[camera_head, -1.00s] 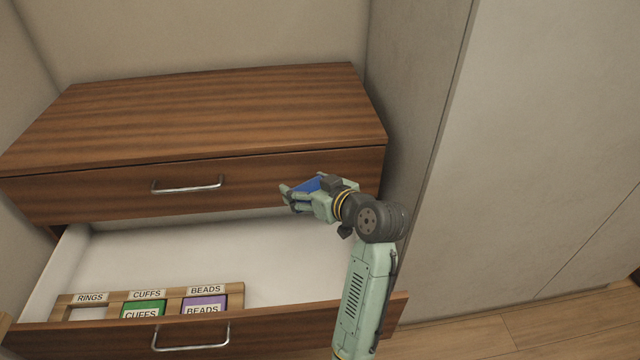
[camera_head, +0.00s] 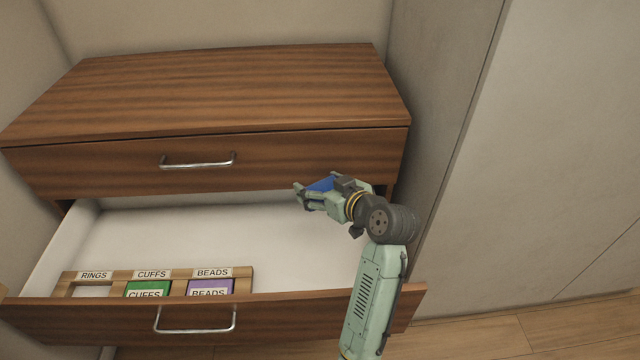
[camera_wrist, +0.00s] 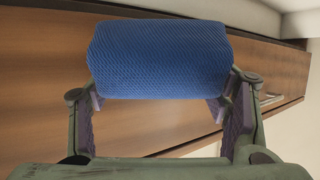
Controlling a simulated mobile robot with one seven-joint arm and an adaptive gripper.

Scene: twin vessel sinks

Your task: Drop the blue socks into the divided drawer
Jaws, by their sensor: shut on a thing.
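The blue socks (camera_wrist: 158,58) are a rolled, ribbed bundle between my gripper's fingers in the wrist view. A blue part of the socks (camera_head: 322,184) also shows in the head view. My gripper (camera_head: 308,192) is shut on the socks and holds them above the right part of the open drawer, just below the upper drawer front. The divided drawer (camera_head: 200,235) is pulled out, with a white interior. A wooden divider (camera_head: 255,281) stands at its front left, with compartments labelled RINGS, CUFFS and BEADS.
A green box (camera_head: 147,288) sits in the CUFFS compartment and a purple box (camera_head: 210,287) in the BEADS one. The RINGS compartment looks empty. The closed upper drawer (camera_head: 270,160) overhangs the back. Bare white floor lies behind and right of the divider. A tall grey panel (camera_head: 500,180) stands right.

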